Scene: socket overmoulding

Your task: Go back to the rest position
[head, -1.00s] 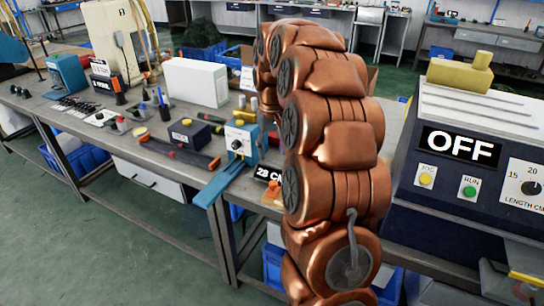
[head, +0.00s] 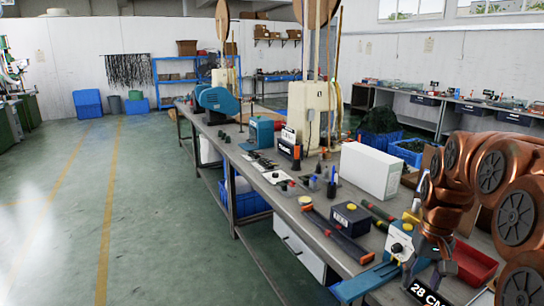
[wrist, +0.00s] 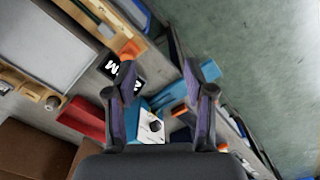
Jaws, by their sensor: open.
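My copper-coloured arm shows at the right edge of the head view, bent over the bench. My gripper (wrist: 162,90) is open in the wrist view, with nothing held between its two dark fingers. In the head view the gripper (head: 432,250) is small and partly merged with the blue device below it. That blue device (wrist: 149,126) has a white face with a dial and lies beyond the fingers. It also shows in the head view (head: 399,242), at the front of the bench.
The bench (head: 325,225) runs away to the back left. On it stand a white box (head: 369,170), a black box with a yellow button (head: 350,218), a red tray (head: 473,262) and a 28 CM sign (head: 427,293). The green floor (head: 150,200) at left is clear.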

